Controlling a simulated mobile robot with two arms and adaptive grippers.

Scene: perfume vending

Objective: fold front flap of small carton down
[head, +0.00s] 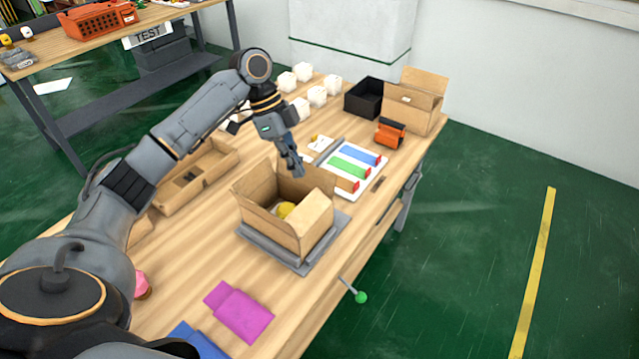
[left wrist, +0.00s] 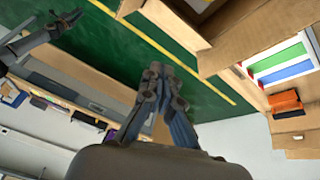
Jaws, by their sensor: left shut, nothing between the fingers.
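The small carton (head: 268,226) stands open on a grey plate (head: 272,258) in the middle of the table in the head view. Flaps stand up around its opening, and a yellow thing (head: 286,209) shows inside. My left gripper (head: 299,172) is shut and empty, pointing down above the carton's far side. I cannot tell whether it touches a flap. In the left wrist view the shut fingers (left wrist: 155,75) show in the middle, with cardboard (left wrist: 170,22) beyond them at the top. A dark gripper, probably my right one (left wrist: 65,22), shows at the top left; its fingers are unclear.
A white tray with coloured strips (head: 352,166) lies behind the carton. A black box (head: 363,99), an orange item (head: 390,133) and another open carton (head: 409,106) stand farther back. A flat cardboard tray (head: 197,178) lies left, and magenta pieces (head: 240,313) lie in front.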

